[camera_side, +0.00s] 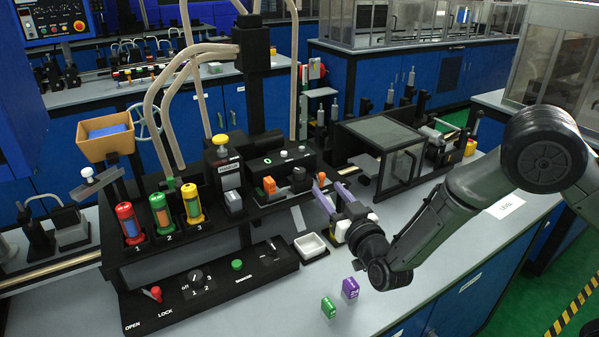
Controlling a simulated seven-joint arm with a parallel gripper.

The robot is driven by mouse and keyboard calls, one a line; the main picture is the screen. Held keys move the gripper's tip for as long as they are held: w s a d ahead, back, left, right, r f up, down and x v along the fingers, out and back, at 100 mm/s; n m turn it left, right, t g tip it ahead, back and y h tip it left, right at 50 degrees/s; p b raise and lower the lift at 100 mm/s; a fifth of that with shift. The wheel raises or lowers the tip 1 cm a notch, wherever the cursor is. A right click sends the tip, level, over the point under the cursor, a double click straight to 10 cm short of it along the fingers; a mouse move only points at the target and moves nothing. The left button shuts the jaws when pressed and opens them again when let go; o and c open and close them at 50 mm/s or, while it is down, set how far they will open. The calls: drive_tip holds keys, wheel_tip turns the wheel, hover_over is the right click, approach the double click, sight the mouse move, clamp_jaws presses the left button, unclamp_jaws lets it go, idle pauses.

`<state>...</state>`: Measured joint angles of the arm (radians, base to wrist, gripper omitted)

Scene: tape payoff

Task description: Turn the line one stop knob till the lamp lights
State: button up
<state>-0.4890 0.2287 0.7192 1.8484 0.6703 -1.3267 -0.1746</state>
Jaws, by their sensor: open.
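Which control is the line one stop knob, and which part is its lamp, I cannot tell at this size. A black control box (283,160) with small round marks stands on the black bench unit. On its front are an orange part (268,186) and a dark, rounded knob-like part (299,175). My gripper (331,192) has two purple fingers, spread apart with nothing visible between them. It is just right of this box, its fingertips close to a small orange piece (321,178). Whether they touch anything is unclear.
Red, green and yellow canisters (160,214) stand at left. A glass-fronted box (400,165) stands behind.

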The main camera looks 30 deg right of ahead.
sight(302, 175)
drive_tip(key=shift+n+y, duration=0.3)
drive_tip(key=w, duration=0.4)
drive_tip(key=w+f, duration=0.1)
drive_tip(key=w, duration=0.8)
drive_tip(key=shift+w+f, duration=0.1)
drive_tip(key=shift+f, duration=0.3)
drive_tip(key=shift+c, duration=0.2)
clamp_jaws()
